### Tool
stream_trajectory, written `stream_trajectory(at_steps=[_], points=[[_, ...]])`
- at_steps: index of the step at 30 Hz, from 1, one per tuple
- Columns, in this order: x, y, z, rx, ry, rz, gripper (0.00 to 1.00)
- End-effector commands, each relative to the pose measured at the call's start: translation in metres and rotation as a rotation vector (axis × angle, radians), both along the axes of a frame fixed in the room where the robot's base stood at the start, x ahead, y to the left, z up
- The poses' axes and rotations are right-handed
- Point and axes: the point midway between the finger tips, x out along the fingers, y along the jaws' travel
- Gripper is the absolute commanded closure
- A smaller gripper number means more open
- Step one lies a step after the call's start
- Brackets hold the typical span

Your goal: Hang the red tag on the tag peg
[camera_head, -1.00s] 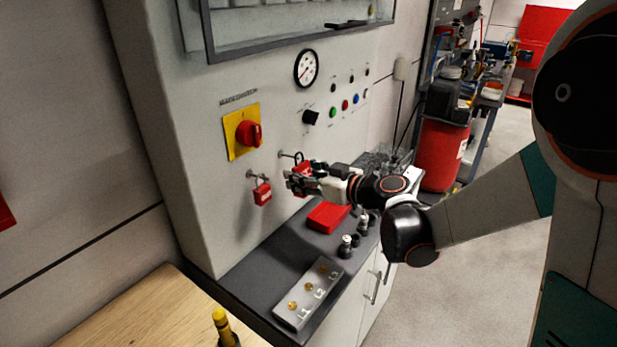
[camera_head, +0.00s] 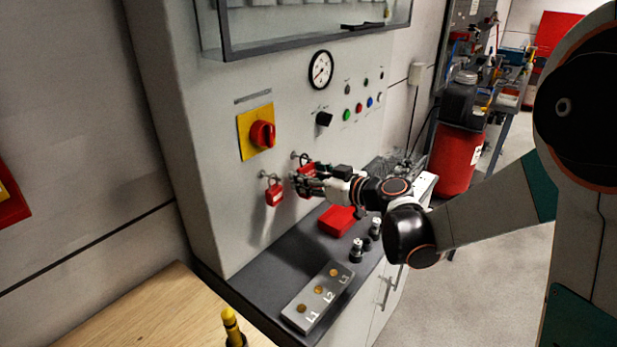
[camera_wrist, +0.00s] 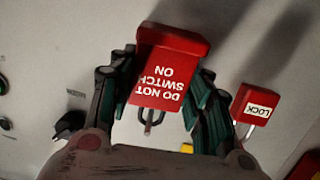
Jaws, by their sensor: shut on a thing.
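The red tag (camera_wrist: 170,72), printed "DO NOT SWITCH ON", is between the fingers of my gripper (camera_wrist: 160,95) in the wrist view, which shows it upside down. My gripper (camera_head: 301,182) is shut on the tag close to the panel in the head view, where the tag (camera_head: 306,170) is partly hidden by the fingers. A metal loop (camera_wrist: 151,119) shows at the tag's top edge. The tag peg (camera_head: 300,156) sticks out of the panel just above the tag. I cannot tell whether the loop is around the peg.
A red padlock (camera_head: 274,195) hangs left of my gripper, below the red rotary switch (camera_head: 262,134). It shows in the wrist view (camera_wrist: 254,106), close to a finger. Below are a dark bench top (camera_head: 262,272), a red box (camera_head: 338,220) and a grey L1-L3 block (camera_head: 318,295).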

Motion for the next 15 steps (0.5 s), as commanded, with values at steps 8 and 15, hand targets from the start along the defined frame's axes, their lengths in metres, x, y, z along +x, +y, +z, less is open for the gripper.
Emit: stream_trajectory(at_steps=[8,15], points=[[-0.0001,-0.0001,0.0,0.0,0.0,0.0,0.48],[-0.0001,-0.0001,0.0,0.0,0.0,0.0,0.32]])
